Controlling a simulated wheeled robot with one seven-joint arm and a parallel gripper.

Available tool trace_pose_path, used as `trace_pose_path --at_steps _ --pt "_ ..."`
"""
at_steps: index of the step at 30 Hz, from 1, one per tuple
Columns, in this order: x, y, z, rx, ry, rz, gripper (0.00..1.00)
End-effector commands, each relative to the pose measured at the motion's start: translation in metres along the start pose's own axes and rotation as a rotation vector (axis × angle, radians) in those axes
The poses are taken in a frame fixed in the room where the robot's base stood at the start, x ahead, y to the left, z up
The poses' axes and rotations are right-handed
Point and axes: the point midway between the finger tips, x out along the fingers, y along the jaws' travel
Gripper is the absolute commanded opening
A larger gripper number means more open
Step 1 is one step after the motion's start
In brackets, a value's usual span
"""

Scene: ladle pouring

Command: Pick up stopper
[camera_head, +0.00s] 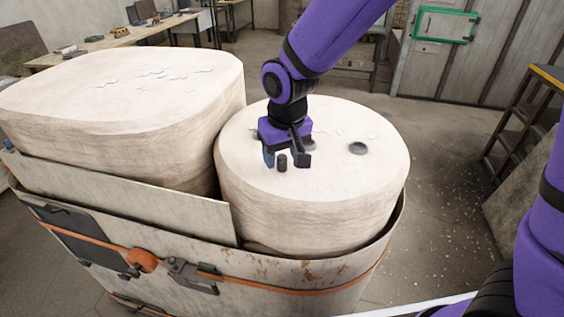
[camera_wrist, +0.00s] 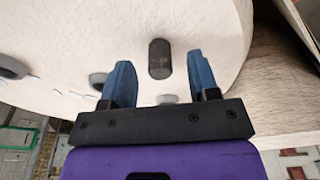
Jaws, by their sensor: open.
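The stopper (camera_head: 282,162) is a small dark cylinder standing on top of the round, pale mould block (camera_head: 312,222). In the wrist view the stopper (camera_wrist: 159,59) shows between and a little beyond the two blue fingertips. My gripper (camera_head: 285,160) is open, with a finger on each side of the stopper in the head view. In the wrist view there is a visible gap between the stopper and each finger of my gripper (camera_wrist: 160,75). I cannot tell the exact height of the fingertips above the block.
A grey ring-shaped hole (camera_head: 358,148) lies right of my gripper, and another (camera_head: 309,144) is partly behind it. A larger pale block (camera_head: 115,85) stands at left. A metal casing (camera_head: 120,195) with an orange band surrounds both. Yellow-edged steps (camera_head: 530,105) stand at right.

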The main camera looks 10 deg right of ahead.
Motion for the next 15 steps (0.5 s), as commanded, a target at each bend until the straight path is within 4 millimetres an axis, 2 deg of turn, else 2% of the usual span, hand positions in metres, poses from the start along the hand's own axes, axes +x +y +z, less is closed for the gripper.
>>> trace_pose_path --at_steps 3,10,15 --pt "0.0075 -0.0001 0.0 0.0 0.0 0.0 0.55" --pt "0.008 -0.0001 -0.0001 0.0 0.001 0.0 0.55" --pt "0.0079 -0.0001 -0.0002 0.0 0.001 0.0 0.16"
